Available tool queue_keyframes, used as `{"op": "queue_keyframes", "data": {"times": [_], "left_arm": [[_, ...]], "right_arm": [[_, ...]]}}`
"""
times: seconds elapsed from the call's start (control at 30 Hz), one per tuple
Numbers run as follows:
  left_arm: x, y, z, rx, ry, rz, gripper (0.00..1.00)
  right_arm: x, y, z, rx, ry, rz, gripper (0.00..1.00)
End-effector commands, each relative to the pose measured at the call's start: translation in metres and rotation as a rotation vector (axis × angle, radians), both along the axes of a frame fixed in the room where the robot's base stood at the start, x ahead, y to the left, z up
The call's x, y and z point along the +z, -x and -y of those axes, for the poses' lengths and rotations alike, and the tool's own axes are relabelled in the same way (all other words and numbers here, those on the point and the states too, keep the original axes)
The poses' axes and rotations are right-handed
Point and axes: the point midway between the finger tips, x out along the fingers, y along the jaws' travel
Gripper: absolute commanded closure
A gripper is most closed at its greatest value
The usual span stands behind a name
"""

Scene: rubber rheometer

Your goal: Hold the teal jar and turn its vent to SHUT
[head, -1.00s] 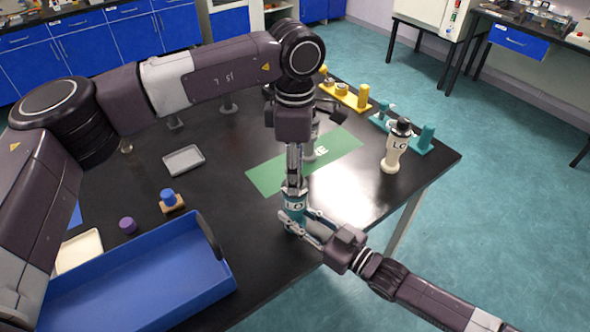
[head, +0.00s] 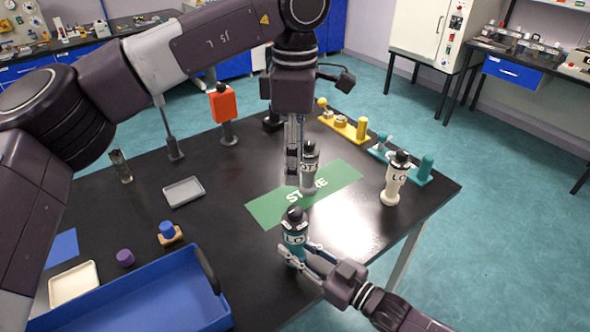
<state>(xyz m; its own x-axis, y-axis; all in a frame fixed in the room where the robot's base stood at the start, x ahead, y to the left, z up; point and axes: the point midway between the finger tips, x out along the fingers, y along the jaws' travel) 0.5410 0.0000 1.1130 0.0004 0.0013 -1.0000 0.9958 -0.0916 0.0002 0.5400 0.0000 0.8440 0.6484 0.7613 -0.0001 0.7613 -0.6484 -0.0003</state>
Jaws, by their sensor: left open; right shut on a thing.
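The teal jar (head: 294,238) stands upright at the table's front edge, just off the green mat. It has a black top (head: 294,214) and a white label band with partly readable letters. My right gripper (head: 298,254) is shut around the jar's lower body from the right. My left gripper (head: 293,178) is open and empty, pointing down above and behind the jar's top, clear of it. The vent's setting is too small to read.
A grey jar (head: 309,180) with a dark top stands on the green mat (head: 262,208), close beside my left gripper. A cream jar (head: 393,188) stands right of it. Yellow (head: 340,128) and teal (head: 412,172) fixtures line the far edge. A blue tray (head: 140,298) is front left.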

Motion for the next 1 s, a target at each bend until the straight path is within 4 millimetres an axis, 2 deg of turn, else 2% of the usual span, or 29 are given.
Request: {"op": "queue_keyframes", "data": {"times": [0.33, 0.37, 0.53, 0.83, 1.0], "left_arm": [[0.0, 0.0, 0.0, -0.001, 0.0, 0.0, 0.59], [0.0, 0.0, 0.0, -0.001, 0.0, 0.0, 0.59], [0.0, 0.0, 0.0, -0.001, 0.0, 0.001, 0.59], [0.0, 0.0, 0.0, -0.001, 0.0, 0.001, 0.59], [0.0, 0.0, 0.0, -0.001, 0.0, 0.001, 0.59]], "right_arm": [[0.0, 0.0, 0.0, 0.0, 0.001, -0.001, 1.0], [0.0, 0.0, 0.0, 0.0, 0.001, -0.001, 0.71], [0.0, 0.0, 0.0, 0.0, 0.001, -0.001, 0.54], [0.0, 0.001, 0.001, 0.0, 0.0, 0.0, 0.54], [-0.002, 0.014, 0.017, -0.001, 0.002, -0.002, 0.54]]}}
